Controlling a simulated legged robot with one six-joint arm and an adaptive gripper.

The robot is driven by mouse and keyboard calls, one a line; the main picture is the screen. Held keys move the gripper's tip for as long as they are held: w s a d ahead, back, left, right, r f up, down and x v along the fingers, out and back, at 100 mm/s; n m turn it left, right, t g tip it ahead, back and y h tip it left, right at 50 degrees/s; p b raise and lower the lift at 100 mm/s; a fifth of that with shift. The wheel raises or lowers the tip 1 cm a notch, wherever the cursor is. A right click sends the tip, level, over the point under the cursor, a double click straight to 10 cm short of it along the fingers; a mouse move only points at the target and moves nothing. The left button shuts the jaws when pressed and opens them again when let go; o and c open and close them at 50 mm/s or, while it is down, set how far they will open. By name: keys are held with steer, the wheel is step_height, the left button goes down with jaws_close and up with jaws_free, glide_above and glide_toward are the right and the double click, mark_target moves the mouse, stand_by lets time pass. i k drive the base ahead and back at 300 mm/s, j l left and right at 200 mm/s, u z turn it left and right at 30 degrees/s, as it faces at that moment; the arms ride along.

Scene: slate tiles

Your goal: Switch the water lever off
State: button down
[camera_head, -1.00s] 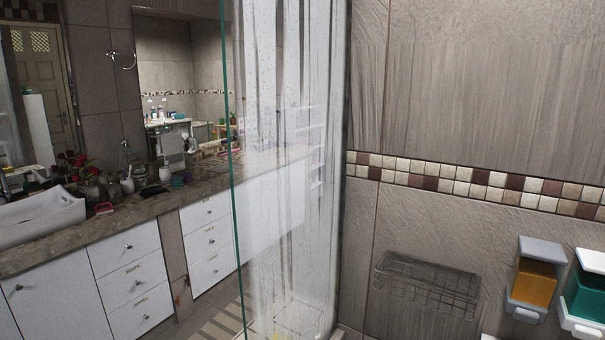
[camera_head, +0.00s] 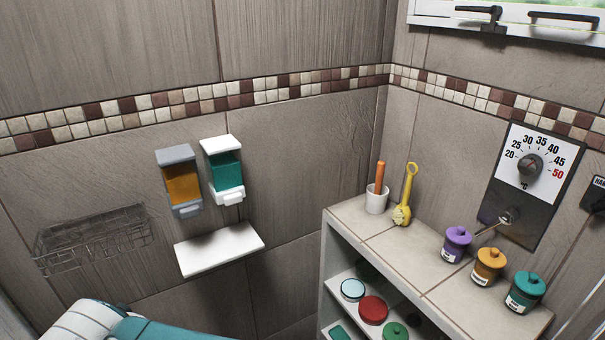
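A wall panel (camera_head: 480,212) with a temperature dial (camera_head: 530,165) is at the right. The dial's scale runs from 20 to 50 °C. Below the dial, a small metal fitting (camera_head: 508,216) sticks out of the panel's dark lower part, with a thin bar reaching down to the left. A second dark control (camera_head: 597,196) is cut off by the right edge, with part of a label above it. I cannot tell which of these is the water lever or how it is set. My gripper is not in view.
A tiled shelf unit (camera_head: 345,228) stands in the corner below the panel. On it are a white cup (camera_head: 377,199), a yellow brush (camera_head: 406,196), and purple (camera_head: 457,244), orange (camera_head: 489,266) and teal (camera_head: 525,291) jars. Dispensers (camera_head: 180,182), a white ledge (camera_head: 218,249) and a wire basket (camera_head: 92,240) hang at left.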

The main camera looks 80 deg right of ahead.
mark_target(509, 216)
steer(key=z, duration=1.35)
steer(key=k+z, duration=0.1)
steer(key=z, duration=1.25)
steer(key=j+z, duration=0.1)
steer(key=z, duration=1.25)
steer(key=i+l+u, duration=0.15)
steer(key=i, duration=0.2)
